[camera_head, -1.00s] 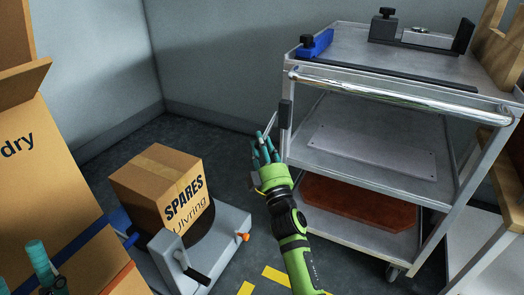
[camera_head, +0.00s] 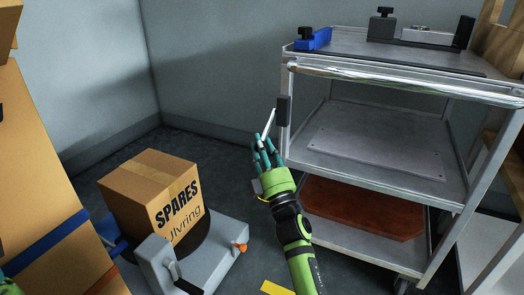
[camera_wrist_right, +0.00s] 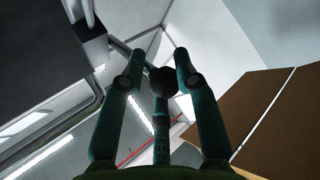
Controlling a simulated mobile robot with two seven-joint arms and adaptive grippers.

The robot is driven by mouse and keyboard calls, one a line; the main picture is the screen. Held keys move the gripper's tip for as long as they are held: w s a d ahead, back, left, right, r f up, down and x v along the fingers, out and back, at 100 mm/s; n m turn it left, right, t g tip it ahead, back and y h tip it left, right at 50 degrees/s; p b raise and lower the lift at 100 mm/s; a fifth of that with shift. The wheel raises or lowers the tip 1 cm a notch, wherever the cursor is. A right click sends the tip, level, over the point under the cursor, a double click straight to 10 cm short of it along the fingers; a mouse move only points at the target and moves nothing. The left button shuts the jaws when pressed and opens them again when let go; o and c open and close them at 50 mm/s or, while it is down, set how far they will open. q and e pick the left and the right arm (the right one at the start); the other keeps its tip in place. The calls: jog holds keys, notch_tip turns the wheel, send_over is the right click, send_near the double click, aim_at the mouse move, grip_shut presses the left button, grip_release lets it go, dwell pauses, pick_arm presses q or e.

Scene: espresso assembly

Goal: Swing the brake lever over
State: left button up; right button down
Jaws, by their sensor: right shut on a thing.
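The brake lever (camera_head: 268,124) is a thin pale rod slanting down and left from a dark block (camera_head: 283,111) on the cart's left front post. My right gripper (camera_head: 266,151) is at the rod's lower end, its teal fingers pointing up and shut on it. In the right wrist view a dark round knob (camera_wrist_right: 163,81) shows between the fingers, at the end of a rod running up and left. Fingers partly hide the lower end of the lever. Only a green sliver of my left arm shows at the bottom left edge in the head view; its fingers cannot be made out.
The grey metal cart (camera_head: 400,70) has several shelves, a shiny front handle and fixtures on top. A spares box (camera_head: 150,195) sits on a grey scale-like device (camera_head: 215,255) to the left. Large cartons (camera_head: 45,190) stand further left. Dark floor is open between.

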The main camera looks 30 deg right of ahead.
jog(key=shift+a+r, duration=0.3)
jog(key=shift+r, duration=0.05)
jog(key=c, duration=0.9)
grip_release()
jog(key=shift+a, duration=0.1)
jog(key=shift+f, duration=0.15)
jog(key=shift+s+f, duration=0.1)
jog(key=shift+f, duration=0.05)
jog(key=v, duration=1.1)
jog(key=shift+s+f, duration=0.1)
jog(key=shift+s, duration=0.2)
